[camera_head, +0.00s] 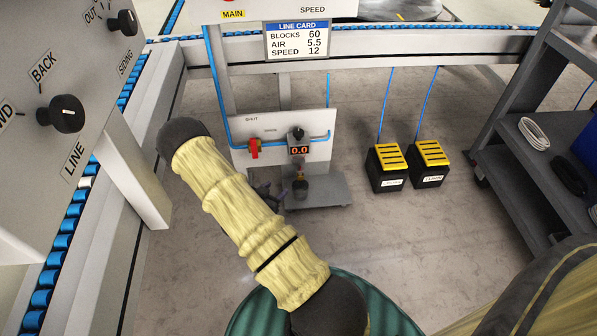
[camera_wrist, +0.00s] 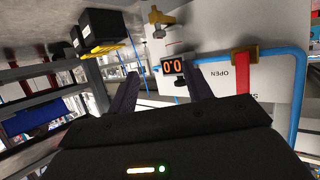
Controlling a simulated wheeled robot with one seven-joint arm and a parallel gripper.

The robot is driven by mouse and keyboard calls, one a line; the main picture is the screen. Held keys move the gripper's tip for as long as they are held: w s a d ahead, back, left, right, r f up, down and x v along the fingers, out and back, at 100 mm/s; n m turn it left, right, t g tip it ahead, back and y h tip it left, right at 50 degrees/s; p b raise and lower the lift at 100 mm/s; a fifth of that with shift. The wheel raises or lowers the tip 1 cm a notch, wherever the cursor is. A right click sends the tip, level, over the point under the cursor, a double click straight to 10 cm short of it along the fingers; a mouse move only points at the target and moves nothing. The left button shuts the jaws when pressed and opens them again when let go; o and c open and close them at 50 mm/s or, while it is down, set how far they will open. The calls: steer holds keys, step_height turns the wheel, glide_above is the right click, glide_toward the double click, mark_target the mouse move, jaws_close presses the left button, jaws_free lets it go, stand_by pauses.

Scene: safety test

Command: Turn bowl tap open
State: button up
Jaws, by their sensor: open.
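The panel (camera_head: 245,165) is a white board below the conveyor beam, with a "SHUT" label and blue pipe. A small brass fitting, which looks like the bowl tap (camera_wrist: 160,17), hangs by the 0.0 display (camera_wrist: 173,67) in the wrist view, where the panel appears upside down. Its handle position is not clear. A red-handled valve (camera_head: 254,148) sits on the pipe to the display's left; it also shows in the wrist view (camera_wrist: 243,66), near "OPEN" lettering. My gripper (camera_wrist: 162,88) is open and empty, its dark fingers apart before the panel. In the head view my arm partly hides it.
Two black-and-yellow pedals (camera_head: 388,168) (camera_head: 430,163) stand on the floor right of the panel. A grey shelf cart (camera_head: 535,120) is at the right. The knob console (camera_head: 75,75) and blue roller conveyor (camera_head: 55,260) are at the left. Floor between panel and cart is partly clear.

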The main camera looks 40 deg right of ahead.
mark_target(300, 169)
steer(key=shift+d, duration=0.1)
steer(key=b+x, duration=0.3)
steer(key=x, duration=0.2)
steer(key=b+x, duration=0.3)
steer(key=x, duration=0.3)
steer(key=b+x, duration=0.3)
steer(key=x, duration=0.2)
steer(key=shift+d+f, duration=0.2)
steer(key=shift+f, duration=0.2)
steer(key=shift+w+d, duration=0.2)
steer(key=shift+d, duration=0.2)
steer(key=shift+a, duration=0.15)
steer(key=c, duration=1)
steer(key=shift+o, duration=0.2)
steer(key=shift+s+r+n+t+p, duration=0.15)
steer(key=shift+n+t+p, duration=0.25)
steer(key=shift+p, duration=0.1)
steer(key=shift+s+d+n+t+y, duration=0.1)
steer(key=shift+d+n+t+y, duration=0.1)
steer(key=shift+n+t+y, duration=0.15)
steer(key=o, duration=1)
steer(key=shift+c, duration=0.2)
steer(key=shift+a, duration=0.1)
